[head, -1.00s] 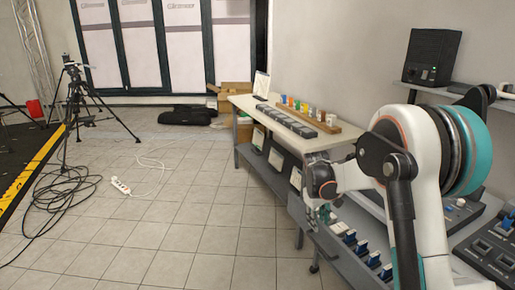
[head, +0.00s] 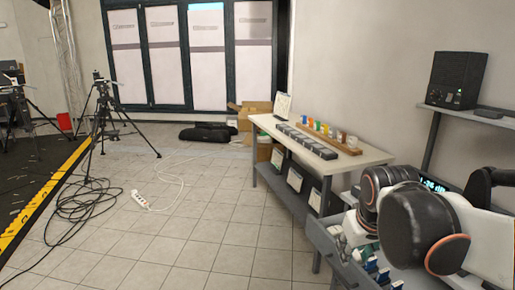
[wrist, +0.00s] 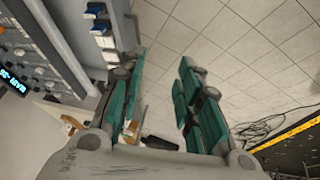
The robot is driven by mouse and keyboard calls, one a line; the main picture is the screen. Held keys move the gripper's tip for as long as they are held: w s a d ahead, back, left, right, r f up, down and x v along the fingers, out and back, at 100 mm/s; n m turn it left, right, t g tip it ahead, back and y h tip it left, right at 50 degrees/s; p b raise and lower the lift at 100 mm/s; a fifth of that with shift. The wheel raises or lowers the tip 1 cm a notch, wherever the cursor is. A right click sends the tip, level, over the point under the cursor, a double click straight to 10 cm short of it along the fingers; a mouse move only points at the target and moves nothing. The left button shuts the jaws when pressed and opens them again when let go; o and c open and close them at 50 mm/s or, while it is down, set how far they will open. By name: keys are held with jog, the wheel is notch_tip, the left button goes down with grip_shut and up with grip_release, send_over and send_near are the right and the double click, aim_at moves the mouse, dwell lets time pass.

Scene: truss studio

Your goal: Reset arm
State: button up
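My gripper (wrist: 160,88) shows in the wrist view with two dark fingers with teal pads. The fingers are apart and only tiled floor shows between their tips, so it is open and empty. In the head view my arm is folded at the lower right, and its dark round joints and white links hide most of the gripper. The gripper is beside a grey bench with blue and white switches (head: 372,265), which also show in the wrist view (wrist: 101,28).
A white-topped table (head: 355,155) holds several small coloured jars (head: 318,127) and grey blocks (head: 305,141). A black speaker box (head: 456,80) stands on a shelf at right. Tripod (head: 100,110), cables (head: 75,215) and a power strip (head: 140,199) are at left. The middle floor is open.

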jog(key=s+a+f+m+t, duration=0.1)
jog(key=s+a+f+t, duration=0.1)
jog(key=s, duration=1.1)
jog(key=shift+s+a+m+y, duration=0.15)
jog(key=shift+m+y, duration=0.15)
jog(key=shift+y, duration=0.1)
jog(key=shift+f, duration=0.1)
